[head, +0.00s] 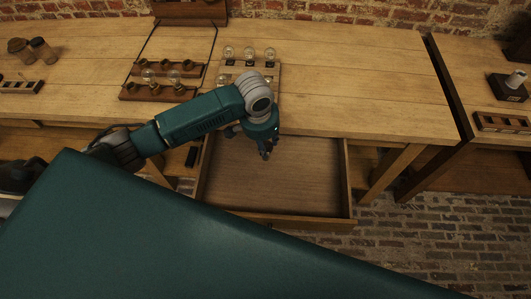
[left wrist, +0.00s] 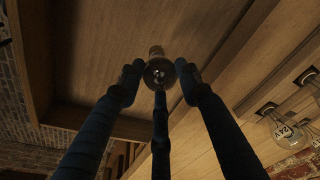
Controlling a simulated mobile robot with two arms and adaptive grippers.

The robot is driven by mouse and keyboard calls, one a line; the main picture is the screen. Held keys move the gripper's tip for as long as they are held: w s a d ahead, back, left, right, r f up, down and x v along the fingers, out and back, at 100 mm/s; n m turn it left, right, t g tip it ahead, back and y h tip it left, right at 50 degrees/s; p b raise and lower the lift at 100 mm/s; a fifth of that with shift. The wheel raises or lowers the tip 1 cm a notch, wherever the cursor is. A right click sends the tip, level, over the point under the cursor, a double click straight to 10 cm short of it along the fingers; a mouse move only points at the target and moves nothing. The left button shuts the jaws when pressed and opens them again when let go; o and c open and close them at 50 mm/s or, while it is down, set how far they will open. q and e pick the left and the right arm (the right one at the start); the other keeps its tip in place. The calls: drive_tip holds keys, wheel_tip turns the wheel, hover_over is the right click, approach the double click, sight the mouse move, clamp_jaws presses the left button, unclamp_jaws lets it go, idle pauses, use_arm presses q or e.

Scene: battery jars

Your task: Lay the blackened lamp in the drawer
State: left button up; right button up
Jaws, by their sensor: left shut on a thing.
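My left gripper (head: 267,152) is over the open drawer (head: 275,221), whose bare wooden floor shows below it. The left wrist view shows the fingers (left wrist: 158,80) closed around a lamp (left wrist: 160,73) with a dark, smoky glass bulb and a brass-coloured base. The lamp is held above the drawer floor (left wrist: 95,45); I cannot tell the exact height. In the head view the lamp is mostly hidden by the fingers. The visible part of the drawer is empty. My right gripper is not in view.
Several clear lamps (head: 249,54) stand on a board behind the drawer; some show in the left wrist view (left wrist: 284,130), marked 24V. The bench top (head: 350,80) at right is clear.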

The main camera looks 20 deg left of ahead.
use_arm(q)
wheel_tip(320, 180, down, 3)
drive_tip(key=shift+a+r, duration=0.1)
wheel_tip(320, 180, down, 4)
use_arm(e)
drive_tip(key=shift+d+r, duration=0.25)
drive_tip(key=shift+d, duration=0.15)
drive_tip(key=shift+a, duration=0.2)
use_arm(q)
drive_tip(key=o, duration=1.3)
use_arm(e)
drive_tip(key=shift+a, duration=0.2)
use_arm(q)
drive_tip(key=r, duration=0.4)
drive_tip(key=s+r, duration=0.1)
drive_tip(key=r, duration=0.3)
drive_tip(key=s+r, duration=0.1)
drive_tip(key=r, duration=0.3)
drive_tip(key=shift+a, duration=0.2)
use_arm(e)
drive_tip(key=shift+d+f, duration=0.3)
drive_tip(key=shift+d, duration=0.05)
use_arm(q)
drive_tip(key=shift+f, duration=0.1)
